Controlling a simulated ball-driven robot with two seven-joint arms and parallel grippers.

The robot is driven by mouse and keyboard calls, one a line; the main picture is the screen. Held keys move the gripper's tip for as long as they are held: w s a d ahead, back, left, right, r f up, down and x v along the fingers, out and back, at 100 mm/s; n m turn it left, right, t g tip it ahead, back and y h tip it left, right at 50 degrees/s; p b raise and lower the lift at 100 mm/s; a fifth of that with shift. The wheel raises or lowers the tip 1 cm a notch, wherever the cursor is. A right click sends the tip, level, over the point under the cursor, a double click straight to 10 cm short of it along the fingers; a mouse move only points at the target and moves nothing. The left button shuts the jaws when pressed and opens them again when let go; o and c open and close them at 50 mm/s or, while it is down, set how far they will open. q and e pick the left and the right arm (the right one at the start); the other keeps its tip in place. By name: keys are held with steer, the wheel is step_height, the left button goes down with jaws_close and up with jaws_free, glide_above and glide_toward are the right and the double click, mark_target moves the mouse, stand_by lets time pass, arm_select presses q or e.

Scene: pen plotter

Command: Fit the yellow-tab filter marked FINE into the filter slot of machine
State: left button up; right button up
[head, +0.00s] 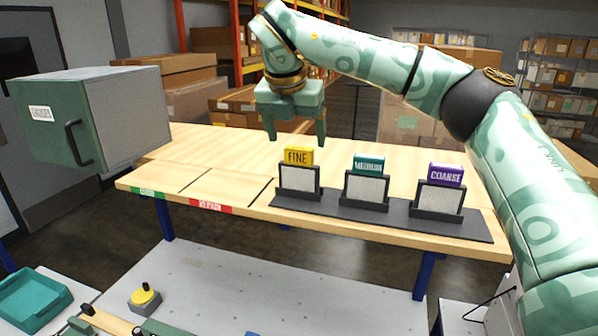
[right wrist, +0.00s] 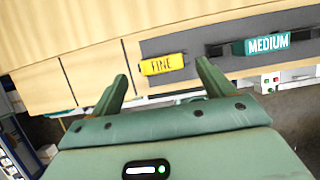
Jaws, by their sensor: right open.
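The filter with the yellow tab marked FINE (head: 299,157) stands upright in a dark holder on the wooden table, left of two other filters. My right gripper (head: 295,141) is open and empty, just above and behind the yellow tab in the head view. In the right wrist view, the yellow tab (right wrist: 163,64) lies beyond and between the two open fingertips (right wrist: 162,70), apart from them. My left gripper is not in view. The machine's filter slot cannot be made out.
A teal MEDIUM filter (head: 368,165) and a purple COARSE filter (head: 446,174) stand in holders on the same dark strip (head: 290,204). A green-grey cabinet (head: 95,115) is at the left. A yellow-topped button box (head: 145,298) and a teal tray (head: 32,300) are lower left.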

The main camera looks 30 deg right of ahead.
mark_target(299, 148)
steer(key=p+x, duration=0.1)
steer(key=x, duration=0.4)
steer(key=shift+d, duration=0.1)
steer(key=shift+s+r, duration=0.15)
steer(key=c, duration=1.3)
steer(key=shift+r, duration=0.1)
